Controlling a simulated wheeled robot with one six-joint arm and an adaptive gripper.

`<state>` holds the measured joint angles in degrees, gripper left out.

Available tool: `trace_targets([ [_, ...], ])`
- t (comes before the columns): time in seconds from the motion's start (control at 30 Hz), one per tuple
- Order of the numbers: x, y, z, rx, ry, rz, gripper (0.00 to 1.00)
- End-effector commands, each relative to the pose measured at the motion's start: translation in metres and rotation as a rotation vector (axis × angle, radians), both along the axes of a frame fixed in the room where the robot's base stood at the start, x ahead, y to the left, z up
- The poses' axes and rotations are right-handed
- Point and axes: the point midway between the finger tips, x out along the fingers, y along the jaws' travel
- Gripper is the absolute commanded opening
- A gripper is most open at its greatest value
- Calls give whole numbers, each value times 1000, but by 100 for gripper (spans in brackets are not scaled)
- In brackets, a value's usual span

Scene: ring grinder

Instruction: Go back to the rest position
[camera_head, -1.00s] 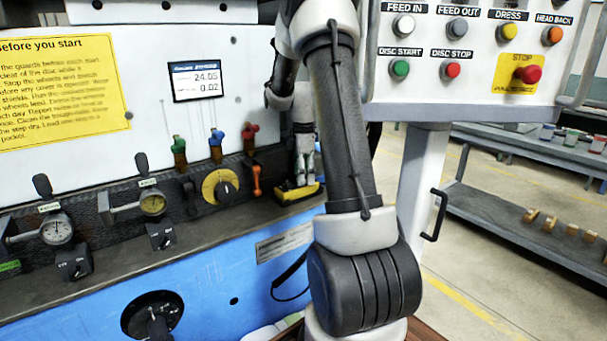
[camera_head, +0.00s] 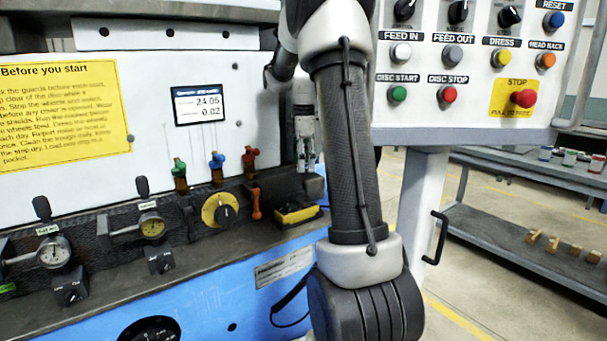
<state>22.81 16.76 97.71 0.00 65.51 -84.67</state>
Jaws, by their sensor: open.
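My gripper (camera_head: 306,169) hangs pointing down at the end of my arm, beside the machine's white panel. It is small in view, open, with nothing seen between its fingers. A yellow and black block (camera_head: 297,214) rests on the machine's ledge below my gripper, with a gap between them. My own arm fills the middle of the view and hides part of the machine and panel behind it.
A control box (camera_head: 470,75) with buttons and a red stop button (camera_head: 523,98) hangs at the right. Gauges, valve levers and a yellow dial (camera_head: 220,210) line the ledge (camera_head: 190,254). A grey shelf (camera_head: 530,240) with small parts stands behind at right.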

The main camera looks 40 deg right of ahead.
Motion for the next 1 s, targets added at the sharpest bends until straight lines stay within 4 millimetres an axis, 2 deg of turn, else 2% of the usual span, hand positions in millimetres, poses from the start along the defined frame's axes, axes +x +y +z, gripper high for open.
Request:
trace_targets([
  [0.57, 0, 0, 2, 0, 0, 0, 65],
  [0.67, -4, 6, 7, -2, -7, -17, 65],
  [0.77, -16, 26, 23, -11, -33, -82, 65],
  [0.83, -33, 48, 39, -17, -65, -163, 65],
  [1.0, -97, 111, 68, -2, -161, -427, 65],
])
